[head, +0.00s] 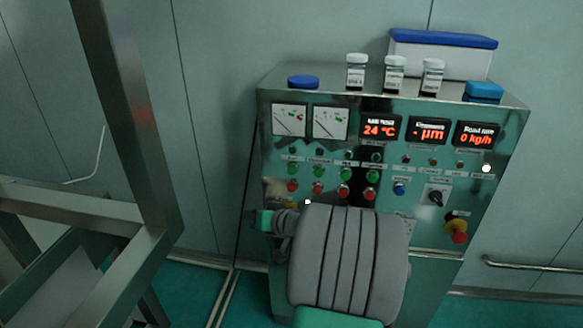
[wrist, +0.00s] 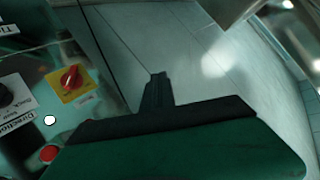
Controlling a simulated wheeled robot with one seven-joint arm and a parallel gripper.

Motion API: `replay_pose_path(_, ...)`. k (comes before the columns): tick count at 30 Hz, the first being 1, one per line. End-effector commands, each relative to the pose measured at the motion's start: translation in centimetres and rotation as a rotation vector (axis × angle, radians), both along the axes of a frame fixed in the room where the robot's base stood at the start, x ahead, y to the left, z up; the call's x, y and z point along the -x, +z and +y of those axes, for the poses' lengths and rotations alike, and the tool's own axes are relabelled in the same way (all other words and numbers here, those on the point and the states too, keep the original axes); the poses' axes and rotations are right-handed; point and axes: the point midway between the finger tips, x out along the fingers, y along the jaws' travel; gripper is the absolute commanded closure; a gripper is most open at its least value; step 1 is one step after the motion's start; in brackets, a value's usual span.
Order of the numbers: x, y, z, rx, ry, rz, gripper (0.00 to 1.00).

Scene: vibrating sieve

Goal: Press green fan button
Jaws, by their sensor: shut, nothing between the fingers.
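The control panel (head: 400,165) stands upright in the head view. It has a row of several green buttons (head: 346,173) above a row of several red buttons (head: 343,190). Their labels are too small to read, so I cannot tell which green one is the fan button. My grey arm covers the panel's lower middle part, below the buttons. My gripper (wrist: 157,82) shows in the wrist view, its dark fingers together and empty. It points toward a pale wall, with free space at its tips. I cannot make out its fingers in the head view.
The wrist view shows a panel at left with a red knob (wrist: 69,78) on a yellow plate and a red button (wrist: 48,153). In the head view, jars (head: 394,74) and a blue-lidded box (head: 443,55) stand on top. A metal frame (head: 125,130) stands at left.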

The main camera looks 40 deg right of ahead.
Motion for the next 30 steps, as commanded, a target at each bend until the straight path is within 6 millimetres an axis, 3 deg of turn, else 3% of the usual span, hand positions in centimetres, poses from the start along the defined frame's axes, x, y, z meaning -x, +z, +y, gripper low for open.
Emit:
replay_pose_path(1, 0.8, 0.7, -3.0, -0.031, -0.069, -0.067, 1.0)
replay_pose_path(3, 1.7, 1.6, -6.1, -0.059, -0.14, -0.153, 1.0)
replay_pose_path(7, 3.2, 2.7, -9.3, -0.085, -0.222, -0.249, 1.0)
replay_pose_path(20, 3.5, 3.0, -10.1, -0.09, -0.24, -0.275, 1.0)
replay_pose_path(30, 1.0, 2.9, -13.2, -0.089, -0.238, -0.272, 1.0)
